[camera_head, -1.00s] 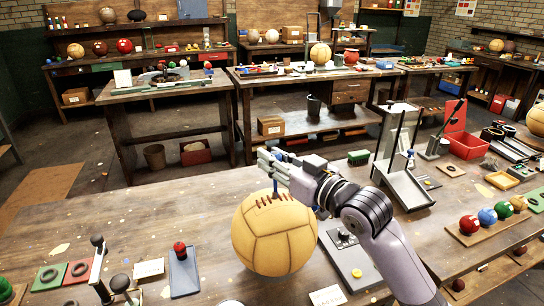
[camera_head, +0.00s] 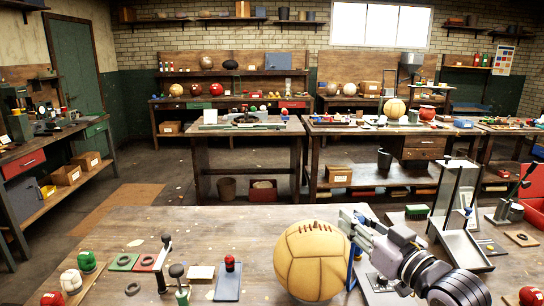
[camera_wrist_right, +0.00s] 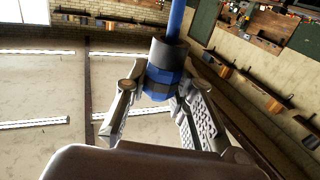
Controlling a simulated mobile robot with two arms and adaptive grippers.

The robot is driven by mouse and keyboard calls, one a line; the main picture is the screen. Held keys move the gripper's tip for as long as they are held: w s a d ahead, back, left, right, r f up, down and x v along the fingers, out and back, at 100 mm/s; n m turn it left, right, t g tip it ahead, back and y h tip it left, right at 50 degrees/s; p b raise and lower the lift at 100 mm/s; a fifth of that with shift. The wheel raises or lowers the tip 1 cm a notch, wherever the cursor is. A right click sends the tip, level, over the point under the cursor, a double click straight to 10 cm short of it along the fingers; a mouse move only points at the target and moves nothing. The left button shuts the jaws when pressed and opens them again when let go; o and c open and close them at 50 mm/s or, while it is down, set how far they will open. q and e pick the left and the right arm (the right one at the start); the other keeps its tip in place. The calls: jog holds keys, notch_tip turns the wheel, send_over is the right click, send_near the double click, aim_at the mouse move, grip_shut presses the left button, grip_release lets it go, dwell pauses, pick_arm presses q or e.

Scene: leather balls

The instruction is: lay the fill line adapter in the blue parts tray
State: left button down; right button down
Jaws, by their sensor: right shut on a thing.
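My right gripper (camera_head: 356,224) is shut on the fill line adapter, a slim blue piece (camera_head: 351,262) that points down just right of the tan leather ball (camera_head: 311,262). I cannot pick out the blue parts tray with certainty. My left gripper is not in view.
A blue-grey plate with a red knob (camera_head: 228,279) and a white card (camera_head: 202,272) lie left of the ball. A grey metal stand (camera_head: 460,244) is at the right. A small table (camera_head: 247,127) stands behind, with open floor (camera_head: 150,180) at left.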

jog(key=s+f+m+h, duration=0.2)
jog(key=s+f+h, duration=0.1)
jog(key=s+f, duration=0.95)
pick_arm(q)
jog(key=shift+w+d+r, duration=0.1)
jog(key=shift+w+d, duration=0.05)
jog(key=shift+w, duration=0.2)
pick_arm(e)
jog(key=s+d+f+m+t+h, duration=0.1)
jog(key=s+f+h, duration=0.3)
jog(key=s, duration=0.6)
notch_tip(320, 180, down, 2)
jog(key=shift+d+f+m+t, duration=0.25)
jog(key=shift+d+m, duration=0.35)
jog(key=shift+m, duration=0.3)
jog(key=shift+w+r, duration=0.1)
jog(key=w+a+r+n+g+y, duration=0.2)
jog(key=w+a+n+g+y, duration=0.2)
jog(key=a+n+g+y, duration=0.1)
jog(key=w+a+r+n+g+y, duration=0.3)
jog(key=a+n+y, duration=0.4)
jog(key=a+y, duration=0.3)
jog(key=shift+w+a+n+g+y, duration=0.3)
jog(key=shift+w+a+n+g, duration=0.15)
jog(key=shift+a+g, duration=0.45)
